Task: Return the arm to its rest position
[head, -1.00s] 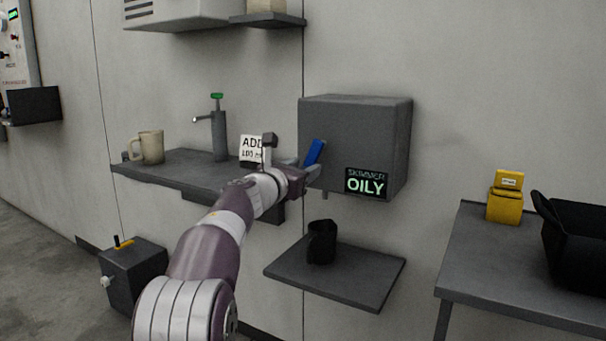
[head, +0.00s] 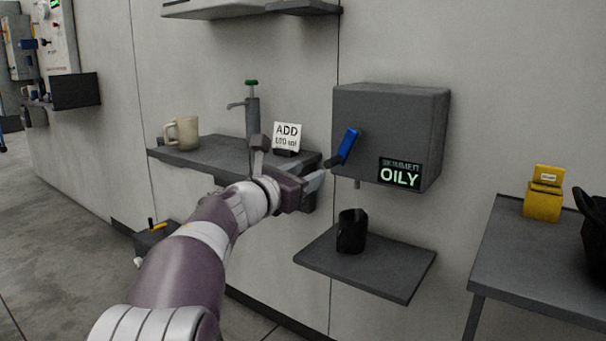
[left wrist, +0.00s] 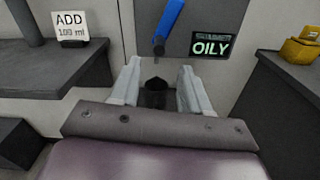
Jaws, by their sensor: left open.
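My left arm reaches in from the bottom left of the head view. Its left gripper (head: 322,172) is open, in front of the grey skimmer box (head: 398,118) and close to its blue lever (head: 348,143). In the left wrist view the two pale fingers (left wrist: 154,92) stand apart with nothing held between them. The blue lever (left wrist: 169,22) shows beyond and above the fingertips there. The dark mug (left wrist: 156,90) shows farther off, seen through the gap. My right gripper is not in view.
The dark mug (head: 351,231) stands on a low shelf (head: 385,270) under the box. A wall counter (head: 200,157) holds a beige mug (head: 184,132), a green-topped pump (head: 252,115) and an ADD sign (head: 287,137). A table (head: 520,255) at right bears a yellow item (head: 543,195). The display (head: 400,174) reads OILY.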

